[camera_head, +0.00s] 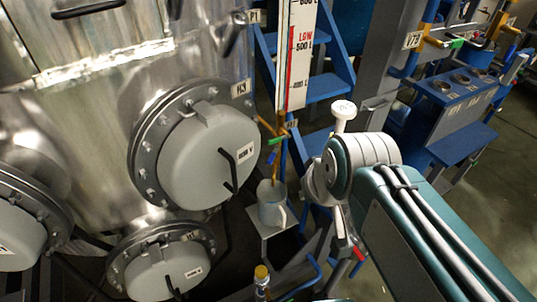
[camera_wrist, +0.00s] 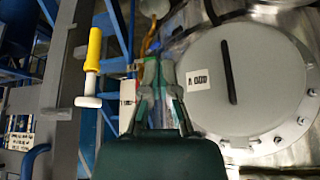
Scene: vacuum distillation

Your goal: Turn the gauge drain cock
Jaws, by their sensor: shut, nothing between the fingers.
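The gauge drain cock (camera_head: 274,142) is on the thin brass pipe below the level gauge. It shows a green lever and a blue one (camera_head: 271,157) below. A grey mug (camera_head: 271,204) stands under the pipe. My arm reaches in from the lower right, its wrist just right of the cock. The fingers are not clear in the head view. In the wrist view my gripper (camera_wrist: 158,68) is shut and empty. It points towards the brass pipe (camera_wrist: 150,40); a green patch shows by the fingertips. I cannot tell whether they touch the cock.
The steel vessel with its round grey door (camera_head: 207,160) is close on the left. The gauge board (camera_head: 301,50) rises above the cock. Blue steps (camera_head: 325,88) stand behind. A yellow-and-white handle (camera_wrist: 92,65) is left of my gripper in the wrist view.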

